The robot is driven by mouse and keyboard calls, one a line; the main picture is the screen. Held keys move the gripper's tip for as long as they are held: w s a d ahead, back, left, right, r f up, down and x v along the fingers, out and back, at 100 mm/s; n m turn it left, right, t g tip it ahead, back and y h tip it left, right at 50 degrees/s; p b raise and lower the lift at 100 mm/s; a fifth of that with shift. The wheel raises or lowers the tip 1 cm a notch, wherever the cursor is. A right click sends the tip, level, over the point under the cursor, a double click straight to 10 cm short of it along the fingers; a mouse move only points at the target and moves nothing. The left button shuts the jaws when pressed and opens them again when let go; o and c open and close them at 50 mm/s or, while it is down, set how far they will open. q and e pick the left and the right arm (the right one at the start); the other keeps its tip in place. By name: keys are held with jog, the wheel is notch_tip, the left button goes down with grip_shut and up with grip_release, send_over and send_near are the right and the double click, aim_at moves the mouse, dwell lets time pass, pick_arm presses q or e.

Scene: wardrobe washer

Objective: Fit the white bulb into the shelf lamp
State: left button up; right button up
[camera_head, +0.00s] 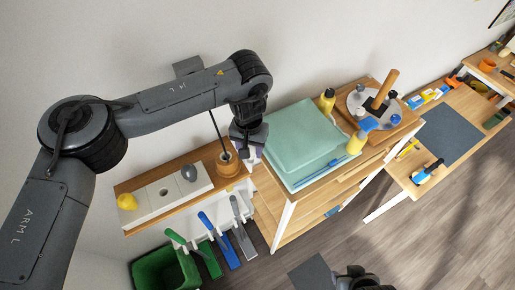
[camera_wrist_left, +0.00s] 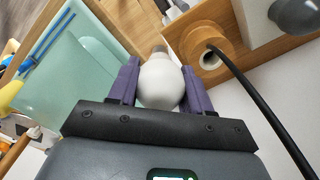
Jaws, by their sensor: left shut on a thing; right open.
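My left gripper (camera_head: 247,158) is at the right end of the wall shelf, beside the shelf lamp (camera_head: 228,162). In the left wrist view its purple fingers (camera_wrist_left: 160,88) are shut on the white bulb (camera_wrist_left: 160,80), whose grey cap points away from the gripper. The lamp is a round wooden base with a dark open socket; it also shows in the left wrist view (camera_wrist_left: 209,58), right of the bulb and apart from it. The bulb is mostly hidden by the gripper in the head view. My right gripper (camera_head: 362,280) is partly visible at the bottom edge.
A white holder (camera_head: 147,207) on the shelf carries a yellow bulb (camera_head: 127,202) and a grey bulb (camera_head: 189,173), with an empty hole between. A black cord (camera_wrist_left: 262,105) runs from the lamp. A table with green folded cloth (camera_head: 300,140) stands close to the right.

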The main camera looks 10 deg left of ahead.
pick_arm(q)
jog(key=w+a, duration=0.1)
jog(key=a, duration=0.7)
dwell(0.5)
jog(key=shift+a, duration=0.15)
dwell(0.3)
dwell(0.8)
jog(key=shift+f, duration=0.35)
dwell(0.4)
jog(key=shift+f+b, duration=0.6)
jog(key=shift+f, duration=0.55)
jog(key=shift+f, duration=0.3)
jog(key=shift+f, duration=0.3)
